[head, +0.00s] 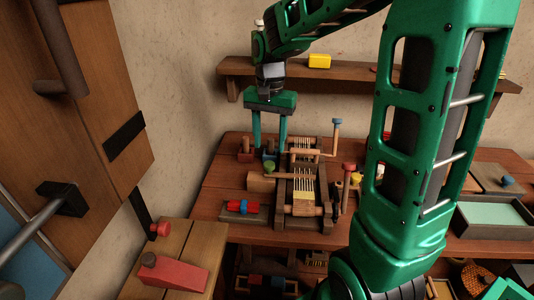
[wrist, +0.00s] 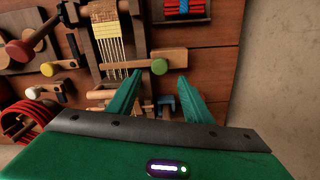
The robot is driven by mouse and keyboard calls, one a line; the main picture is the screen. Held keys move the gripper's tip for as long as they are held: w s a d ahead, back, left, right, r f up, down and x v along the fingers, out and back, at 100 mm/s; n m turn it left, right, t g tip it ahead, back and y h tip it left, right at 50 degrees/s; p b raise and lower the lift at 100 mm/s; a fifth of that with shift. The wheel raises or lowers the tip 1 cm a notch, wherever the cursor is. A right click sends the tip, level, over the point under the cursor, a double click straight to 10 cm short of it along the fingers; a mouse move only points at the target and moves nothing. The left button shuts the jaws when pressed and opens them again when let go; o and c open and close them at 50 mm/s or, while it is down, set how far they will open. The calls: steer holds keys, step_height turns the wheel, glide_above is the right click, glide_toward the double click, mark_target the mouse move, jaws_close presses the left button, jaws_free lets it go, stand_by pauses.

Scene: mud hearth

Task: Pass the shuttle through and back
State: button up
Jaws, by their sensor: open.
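A small wooden loom (head: 328,190) with pale and yellow warp threads stands on the workbench; its threads also show in the wrist view (wrist: 112,42). A red piece with a blue band (head: 243,206), perhaps the shuttle, lies on a dark wooden holder left of the loom. It is at the top edge of the wrist view (wrist: 199,7). My gripper (head: 269,152) is open and empty, pointing down above the bench near the loom's back left. In the wrist view its fingers (wrist: 160,78) are apart, close to a wooden bar (wrist: 130,56) with a green knob (wrist: 159,66).
A blue-topped crank (head: 337,123) and a red-topped peg (head: 348,168) stand right of the loom. A shelf (head: 350,79) with a yellow block (head: 319,61) is on the wall behind. A wooden cabinet (head: 85,90) and a red block (head: 173,272) are at left.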

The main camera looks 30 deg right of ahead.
step_height(320, 180, up, 4)
glide_above(275, 173)
steer(key=w+a, duration=0.1)
steer(key=a, duration=0.1)
steer(key=shift+d+r, duration=0.1)
steer(key=shift+d, duration=0.15)
steer(key=shift+d, duration=0.1)
steer(key=c, duration=0.7)
steer(key=shift+d+f+m, duration=0.2)
steer(key=shift+d+m, duration=0.1)
steer(key=shift+m, duration=0.1)
jaws_close()
steer(key=s+d+f+m+t+y, duration=0.2)
steer(key=s+d+m+y, duration=0.3)
steer(key=m, duration=0.7)
steer(key=shift+h, duration=0.5)
steer(key=x, duration=0.3)
steer(key=w+x, duration=0.1)
steer(key=x, duration=0.2)
steer(key=d+x, duration=0.1)
steer(key=x, duration=0.2)
steer(key=shift+w+f, duration=0.15)
steer(key=shift+w, duration=0.2)
